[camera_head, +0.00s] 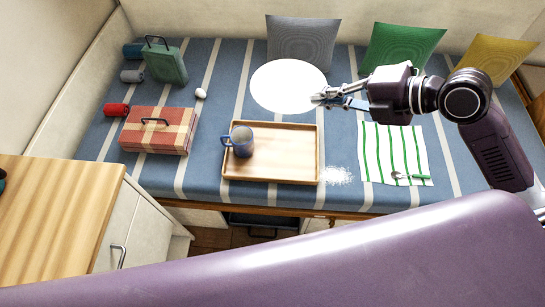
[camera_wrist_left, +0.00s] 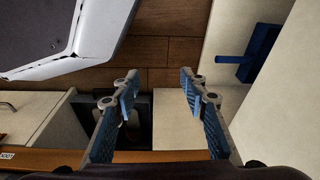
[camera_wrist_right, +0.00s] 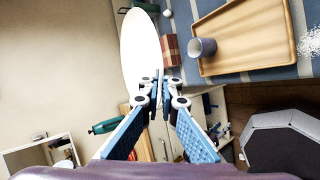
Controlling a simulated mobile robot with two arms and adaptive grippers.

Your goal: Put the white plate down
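The white plate (camera_head: 289,87) is held up above the blue striped bed, left of my right gripper (camera_head: 322,99). In the right wrist view the plate (camera_wrist_right: 143,50) extends away from the fingertips, and my right gripper (camera_wrist_right: 160,85) is shut on its near rim. The plate hides part of the bed in the head view. My left gripper (camera_wrist_left: 155,90) shows only in the left wrist view. Its fingers are spread wide with nothing between them, over the floor near a cabinet.
A wooden tray (camera_head: 305,152) with a blue mug (camera_head: 241,143) lies on the bed (camera_head: 215,110). White grains (camera_head: 336,175) lie beside the tray. A green-striped cloth (camera_head: 377,160) is at right, a red checked case (camera_head: 158,131) at left. Cushions (camera_head: 303,42) line the back.

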